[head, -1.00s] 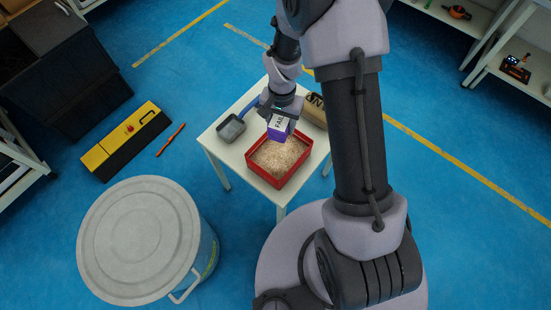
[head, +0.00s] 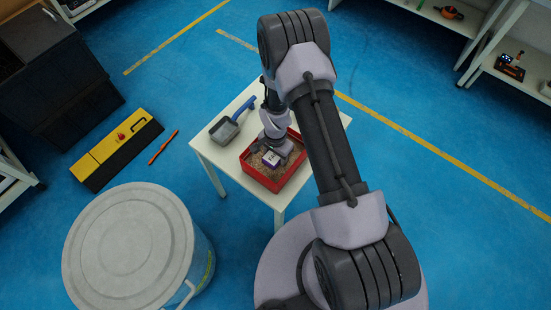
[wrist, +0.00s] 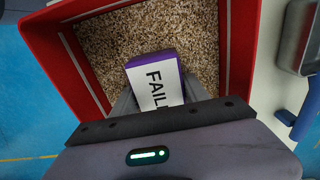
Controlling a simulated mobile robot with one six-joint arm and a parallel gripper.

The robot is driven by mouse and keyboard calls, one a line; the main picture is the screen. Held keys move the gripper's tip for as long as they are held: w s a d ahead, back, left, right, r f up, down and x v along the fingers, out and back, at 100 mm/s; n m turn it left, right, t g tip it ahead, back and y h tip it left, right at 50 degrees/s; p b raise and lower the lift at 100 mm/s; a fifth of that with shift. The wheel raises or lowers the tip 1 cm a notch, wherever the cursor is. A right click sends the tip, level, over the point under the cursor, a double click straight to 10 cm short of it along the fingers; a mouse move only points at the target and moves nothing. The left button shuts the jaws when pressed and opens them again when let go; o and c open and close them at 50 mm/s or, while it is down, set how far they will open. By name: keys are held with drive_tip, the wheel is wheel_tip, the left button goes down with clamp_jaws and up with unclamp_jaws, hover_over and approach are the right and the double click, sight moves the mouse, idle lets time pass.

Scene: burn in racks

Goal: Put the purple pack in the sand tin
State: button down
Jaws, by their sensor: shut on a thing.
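The sand tin (head: 262,180) is a red open square box with speckled tan sand, standing on the white table; its red wall also shows in the wrist view (wrist: 243,50). The purple pack (wrist: 160,82), with a white label reading "FAIL", is between my gripper's fingers (wrist: 157,96). In the head view the pack (head: 270,161) and my gripper (head: 274,156) are within the tin's outline, low over the sand. My gripper is shut on the pack. I cannot tell whether the pack touches the sand. The pack's lower end is hidden in the wrist view.
A grey scoop with a blue handle (head: 224,131) lies on the white table (head: 208,153), left of the tin. A large lidded bin (head: 128,245) stands at the front left. A yellow and black case (head: 115,155) and an orange tool (head: 163,147) lie on the blue floor.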

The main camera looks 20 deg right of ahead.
drive_tip(key=shift+r, duration=0.1)
drive_tip(key=c, duration=0.6)
unclamp_jaws()
